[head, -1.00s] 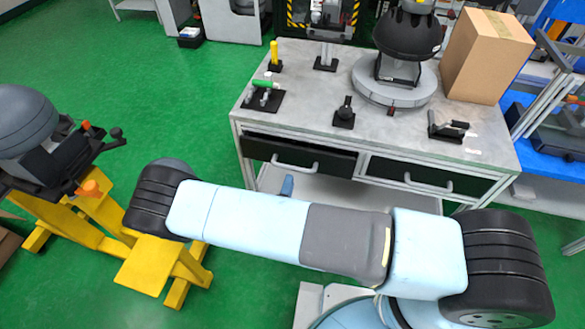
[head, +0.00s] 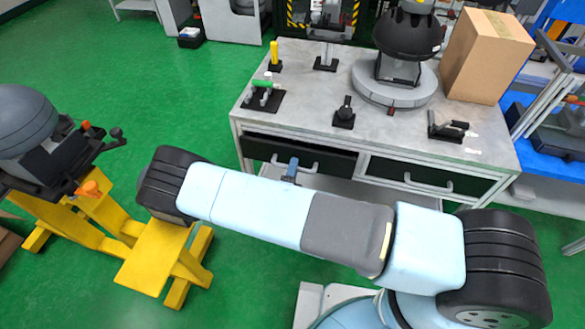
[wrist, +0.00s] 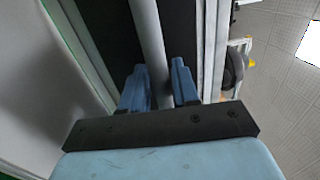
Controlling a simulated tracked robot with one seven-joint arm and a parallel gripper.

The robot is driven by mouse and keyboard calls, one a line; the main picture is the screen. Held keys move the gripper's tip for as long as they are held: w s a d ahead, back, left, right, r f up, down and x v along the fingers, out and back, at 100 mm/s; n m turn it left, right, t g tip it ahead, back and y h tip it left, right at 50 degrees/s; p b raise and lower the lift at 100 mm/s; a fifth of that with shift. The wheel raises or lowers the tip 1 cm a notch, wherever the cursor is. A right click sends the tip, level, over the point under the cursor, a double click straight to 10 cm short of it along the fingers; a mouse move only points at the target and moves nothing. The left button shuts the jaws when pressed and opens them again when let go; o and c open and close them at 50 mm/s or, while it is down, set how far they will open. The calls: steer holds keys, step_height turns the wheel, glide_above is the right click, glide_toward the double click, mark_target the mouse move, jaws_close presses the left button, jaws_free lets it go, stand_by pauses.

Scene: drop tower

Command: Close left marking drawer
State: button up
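The left drawer (head: 262,149) is a dark front under the left half of the grey workbench, with a pale bar handle (head: 312,167). It seems to stand a little out from the bench, though how far is hard to tell. My gripper (head: 291,168) is at this handle in the head view, mostly hidden behind my arm. In the wrist view my gripper (wrist: 160,85) has its two blue fingers apart, with the grey handle bar (wrist: 149,35) running between them. A gap shows beside the bar, so the fingers do not look clamped on it.
A right drawer (head: 391,170) with its own handle sits beside the left one. The workbench top (head: 310,95) carries a black dome device (head: 408,42), a cardboard box (head: 487,55) and small tools. A yellow stand (head: 150,262) is at the left. Green floor is open around.

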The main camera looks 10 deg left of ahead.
jaws_close()
steer(key=shift+f+x, duration=0.2)
steer(key=shift+x, duration=0.85)
steer(key=shift+f+x, duration=0.2)
steer(key=shift+x, duration=0.8)
steer(key=shift+w+d, duration=0.1)
steer(key=shift+w, duration=0.05)
steer(key=shift+o, duration=1.3)
jaws_free()
